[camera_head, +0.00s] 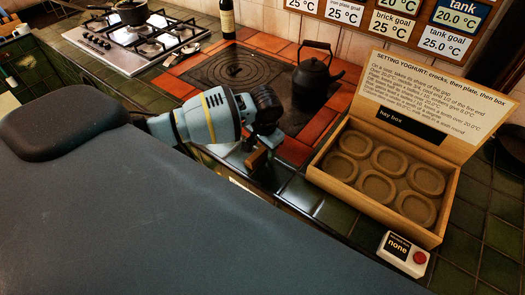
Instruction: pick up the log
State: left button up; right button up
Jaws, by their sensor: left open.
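My left arm, blue-grey with a yellow band, reaches in from the left over the front edge of the hearth. My left gripper (262,146) points down at its end, with its jaws open. A small brown, wood-coloured piece (256,160) shows just below the jaws, near the counter's front edge. It may be the log, but it is mostly hidden and too small to tell. I cannot tell whether the gripper touches it. No other log is plain in view. My right gripper is not in view.
An open hay box (440,190) with several oval hollows is at right, with a red-button device (404,254) in front. A bottle (227,18) and gas hob (120,52) stand behind.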

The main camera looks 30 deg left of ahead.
aim_at(260, 148)
pick_arm(q)
jog(key=shift+c, duration=0.2)
jog(key=c, duration=1.1)
jog(key=shift+r, duration=0.4)
jog(key=r, duration=0.2)
jog(key=shift+s+a+r, duration=0.15)
jog(key=shift+s+r, duration=0.1)
jog(key=shift+r, duration=0.15)
jog(key=s+a, duration=0.1)
jog(key=s, duration=0.4)
jog(key=s+a+r, duration=0.1)
jog(key=s+a, duration=0.1)
jog(key=s, duration=0.2)
jog(key=s+a, duration=0.2)
jog(key=s, duration=0.3)
jog(key=shift+s+r, duration=0.15)
jog(key=shift+s, duration=0.15)
